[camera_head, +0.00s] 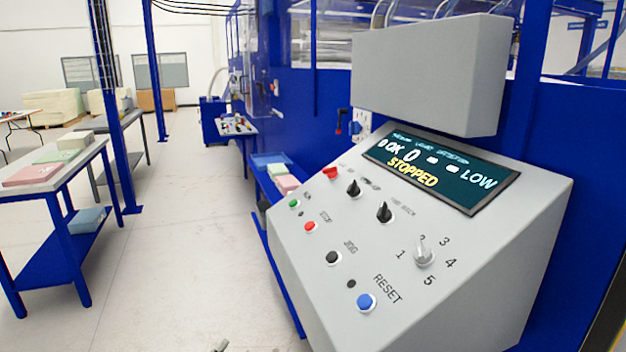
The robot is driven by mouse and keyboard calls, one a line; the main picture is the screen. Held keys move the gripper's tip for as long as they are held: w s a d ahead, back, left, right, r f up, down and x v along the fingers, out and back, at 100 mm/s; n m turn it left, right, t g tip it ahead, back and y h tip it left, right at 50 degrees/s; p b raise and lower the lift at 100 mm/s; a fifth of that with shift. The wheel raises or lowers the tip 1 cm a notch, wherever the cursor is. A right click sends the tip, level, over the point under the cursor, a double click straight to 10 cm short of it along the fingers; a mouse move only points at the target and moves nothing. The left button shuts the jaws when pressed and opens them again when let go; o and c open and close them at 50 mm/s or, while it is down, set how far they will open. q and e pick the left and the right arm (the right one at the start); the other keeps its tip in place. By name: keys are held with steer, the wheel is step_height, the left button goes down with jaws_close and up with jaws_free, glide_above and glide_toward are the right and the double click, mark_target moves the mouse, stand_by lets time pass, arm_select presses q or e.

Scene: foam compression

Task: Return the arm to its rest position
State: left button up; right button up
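A small grey tip (220,347), probably of my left gripper, shows at the bottom edge, left of the middle. The rest of it is cut off, so its opening and anything in it are hidden. It appears apart from the grey control console (300,255) on the right. My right gripper is not in view. The console's screen (440,175) reads "STOPPED" in yellow, with "OK", "0" and "LOW".
The console has a blue RESET button (366,302), a red button (309,226), a green button (294,203) and several knobs. A blue-legged table (85,165) with foam blocks stands at the left. The pale floor (170,240) between them is clear.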

arm_select(q)
steer(key=s+a+f+n+g, duration=0.25)
steer(key=s+f+g, duration=0.25)
steer(key=s+f, duration=0.55)
steer(key=s+a+f+n+g, duration=0.2)
steer(key=s+f+n+g, duration=0.35)
steer(key=s, duration=0.85)
step_height(320, 180, down, 26)
steer(key=s+m+g+p, duration=0.1)
steer(key=m+g, duration=0.1)
steer(key=s+a+f+p, duration=0.1)
steer(key=s+a+f, duration=0.2)
steer(key=s+f, duration=1.2)
steer(key=shift+s+f+g+p, duration=0.2)
steer(key=shift+s+g+p, duration=0.15)
steer(key=shift+s, duration=0.75)
steer(key=shift+a, duration=0.1)
steer(key=shift+c, duration=0.5)
